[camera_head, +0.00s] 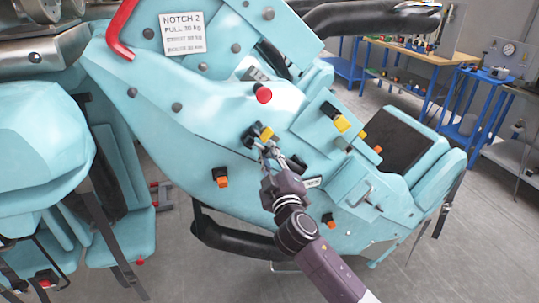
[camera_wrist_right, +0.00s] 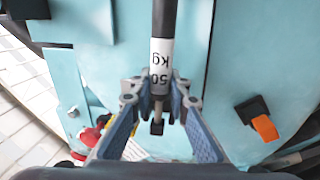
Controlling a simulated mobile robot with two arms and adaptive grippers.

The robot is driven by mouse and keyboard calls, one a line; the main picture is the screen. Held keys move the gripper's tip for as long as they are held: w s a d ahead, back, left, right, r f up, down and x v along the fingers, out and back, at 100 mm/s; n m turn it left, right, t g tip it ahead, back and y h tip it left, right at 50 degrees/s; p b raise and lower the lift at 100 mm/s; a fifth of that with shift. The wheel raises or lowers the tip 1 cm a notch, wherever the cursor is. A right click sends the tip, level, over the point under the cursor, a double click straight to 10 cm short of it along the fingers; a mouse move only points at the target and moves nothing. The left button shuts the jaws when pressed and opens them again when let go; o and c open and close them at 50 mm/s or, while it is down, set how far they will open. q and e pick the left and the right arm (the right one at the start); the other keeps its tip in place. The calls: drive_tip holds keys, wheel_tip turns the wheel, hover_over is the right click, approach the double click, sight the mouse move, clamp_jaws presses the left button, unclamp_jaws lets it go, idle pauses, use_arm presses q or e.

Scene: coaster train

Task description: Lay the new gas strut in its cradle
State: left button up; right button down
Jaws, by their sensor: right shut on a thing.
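My right gripper (camera_head: 268,152) is in front of the teal coaster car's side (camera_head: 215,115) in the head view. In the right wrist view its two blue-padded fingers (camera_wrist_right: 160,95) are shut on the gas strut (camera_wrist_right: 162,55). The strut is a dark rod with a white label reading 50 kg, upside down in that view. It runs up out of the top of the picture, and a thin end with a small dark tip shows below the fingers. I cannot make out the cradle for certain; the gripper hides part of the panel. My left gripper is not in view.
Yellow-and-black fittings (camera_head: 342,124), an orange-and-black latch (camera_head: 221,178) and a red knob (camera_head: 263,95) stick out from the car's side. A red bar (camera_head: 121,30) is at upper left. Blue workbenches (camera_head: 420,65) stand behind across open floor.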

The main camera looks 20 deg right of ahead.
drive_tip(key=shift+w+r, duration=0.1)
drive_tip(key=shift+w, duration=0.8)
drive_tip(key=c, duration=1.8)
unclamp_jaws()
drive_tip(key=shift+o, duration=0.2)
drive_tip(key=shift+s+a+f, duration=0.1)
drive_tip(key=shift+s+f, duration=0.15)
drive_tip(key=shift+s, duration=0.25)
drive_tip(key=s+f, duration=0.1)
drive_tip(key=s, duration=1)
drive_tip(key=shift+a, duration=0.4)
